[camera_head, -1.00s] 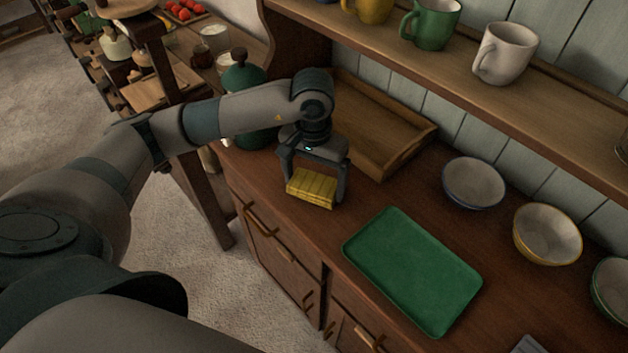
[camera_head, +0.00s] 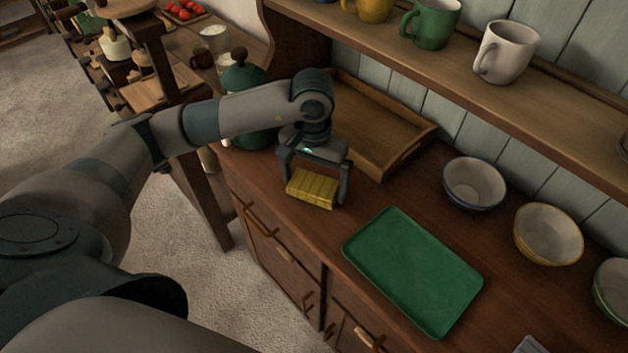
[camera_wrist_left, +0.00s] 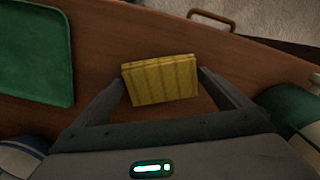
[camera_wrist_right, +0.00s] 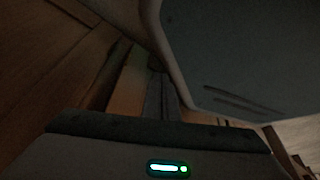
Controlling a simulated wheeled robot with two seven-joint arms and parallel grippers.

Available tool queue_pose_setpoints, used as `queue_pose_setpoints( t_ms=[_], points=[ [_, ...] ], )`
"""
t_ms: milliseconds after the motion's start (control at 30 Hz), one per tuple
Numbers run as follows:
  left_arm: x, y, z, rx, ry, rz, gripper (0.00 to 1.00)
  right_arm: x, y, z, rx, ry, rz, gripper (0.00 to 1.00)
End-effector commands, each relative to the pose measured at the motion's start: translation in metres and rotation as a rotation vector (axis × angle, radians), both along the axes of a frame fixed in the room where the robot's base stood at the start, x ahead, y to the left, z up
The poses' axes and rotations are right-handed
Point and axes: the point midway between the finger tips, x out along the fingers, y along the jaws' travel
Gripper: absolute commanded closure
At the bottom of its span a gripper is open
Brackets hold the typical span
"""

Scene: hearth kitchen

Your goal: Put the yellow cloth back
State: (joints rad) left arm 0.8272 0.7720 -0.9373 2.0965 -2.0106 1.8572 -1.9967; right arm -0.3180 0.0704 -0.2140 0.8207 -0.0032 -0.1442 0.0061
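The yellow cloth (camera_head: 312,188) is a folded, ribbed block at the left part of the wooden counter, near its front edge. My left gripper (camera_head: 314,187) points down over it with one finger at each end of the cloth. In the left wrist view the cloth (camera_wrist_left: 162,80) fills the space between the fingertips, which appear to touch its ends. Whether its underside rests on the counter is hard to tell. My right gripper (camera_wrist_right: 160,95) shows only in the dark right wrist view; its fingers look close together, with nothing seen between them.
A green tray (camera_head: 413,271) lies on the counter to the right of the cloth. A wooden tray (camera_head: 405,152) stands behind the gripper. Several bowls, such as the blue-rimmed one (camera_head: 474,184), line the back right. A green canister (camera_head: 243,80) stands behind my left forearm.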

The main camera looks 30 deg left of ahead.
Motion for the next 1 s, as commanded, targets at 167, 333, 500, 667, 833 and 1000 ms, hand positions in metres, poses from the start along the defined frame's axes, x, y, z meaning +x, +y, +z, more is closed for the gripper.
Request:
queue_pose_setpoints(
  t_ms=[167,333,500,667,833,1000],
  points=[
    [0.000,0.000,0.000,0.000,0.000,0.000,0.00,0.006,0.000,0.001,0.000,-0.006,0.001,1.00],
    [0.000,0.000,0.001,0.000,0.000,0.000,0.00,0.006,0.000,0.002,0.000,-0.005,0.001,1.00],
    [0.000,0.000,0.004,0.000,0.001,0.000,0.00,-0.003,-0.002,0.003,-0.005,0.014,0.001,1.00],
    [0.000,0.000,0.025,0.000,-0.002,-0.001,0.00,-0.027,-0.008,0.000,-0.017,0.069,-0.001,1.00],
    [0.000,0.000,0.057,0.000,-0.004,-0.001,0.00,-0.059,-0.017,-0.001,-0.034,0.133,-0.003,1.00],
    [0.000,0.000,0.089,0.000,-0.004,0.000,0.00,-0.088,-0.030,-0.003,-0.055,0.199,-0.008,1.00]
  ],
)
